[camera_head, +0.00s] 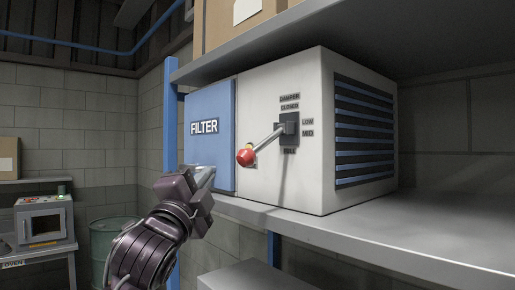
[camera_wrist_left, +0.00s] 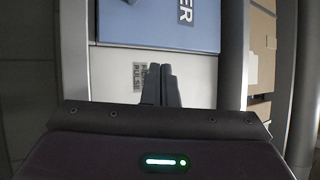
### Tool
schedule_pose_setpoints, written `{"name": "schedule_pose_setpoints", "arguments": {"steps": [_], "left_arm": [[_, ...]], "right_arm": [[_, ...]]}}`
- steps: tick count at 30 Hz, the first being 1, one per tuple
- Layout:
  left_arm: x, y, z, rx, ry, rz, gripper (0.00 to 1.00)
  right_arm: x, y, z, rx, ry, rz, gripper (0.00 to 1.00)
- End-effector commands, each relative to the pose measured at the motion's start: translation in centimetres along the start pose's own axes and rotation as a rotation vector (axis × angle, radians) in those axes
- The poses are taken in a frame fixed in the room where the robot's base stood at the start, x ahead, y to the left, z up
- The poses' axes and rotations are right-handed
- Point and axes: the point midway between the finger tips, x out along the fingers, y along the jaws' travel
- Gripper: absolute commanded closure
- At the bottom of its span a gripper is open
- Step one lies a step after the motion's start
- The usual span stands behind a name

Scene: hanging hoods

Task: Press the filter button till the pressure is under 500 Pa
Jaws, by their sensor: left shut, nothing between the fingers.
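The hood unit (camera_head: 320,110) is a white box on a shelf, with a blue front panel (camera_head: 208,155) marked FILTER. In the left wrist view the shut fingers (camera_wrist_left: 161,72) point at the unit's pale surface (camera_wrist_left: 205,70) beside the blue panel (camera_wrist_left: 150,25). A small label (camera_wrist_left: 139,77) sits left of the fingertips; its lower word looks like PULSE. I see no filter button; the fingers may hide it. I cannot tell whether they touch. No pressure readout shows. My right gripper is out of view.
A damper lever with a red knob (camera_head: 246,155) sticks out near my left gripper. The shelf (camera_head: 370,225) runs under the unit, and a blue post (camera_head: 171,130) stands left of it. Cardboard boxes (camera_head: 225,25) sit above. An oven (camera_head: 43,222) and green drum (camera_head: 108,245) stand at left.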

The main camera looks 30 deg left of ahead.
Motion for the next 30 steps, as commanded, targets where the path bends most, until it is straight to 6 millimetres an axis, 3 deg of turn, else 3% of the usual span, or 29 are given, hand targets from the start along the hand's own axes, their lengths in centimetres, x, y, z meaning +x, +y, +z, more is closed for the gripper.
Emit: {"name": "schedule_pose_setpoints", "arguments": {"steps": [1,3,9,22,30], "left_arm": [[-0.2,-1.8,0.0,0.021,0.002,-0.036,1.0],[-0.5,-3.6,-0.1,0.045,0.004,-0.072,1.0],[-0.9,-5.7,-0.1,0.079,0.006,-0.118,1.0],[-0.6,-5.4,-0.3,0.078,0.007,-0.117,1.0],[1.8,-3.9,-1.9,0.077,0.008,-0.116,1.0]], "right_arm": [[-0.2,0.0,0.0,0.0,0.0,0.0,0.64],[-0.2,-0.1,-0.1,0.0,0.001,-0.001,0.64],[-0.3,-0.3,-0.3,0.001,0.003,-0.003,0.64],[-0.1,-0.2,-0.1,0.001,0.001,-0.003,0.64],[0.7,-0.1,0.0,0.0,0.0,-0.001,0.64]]}}
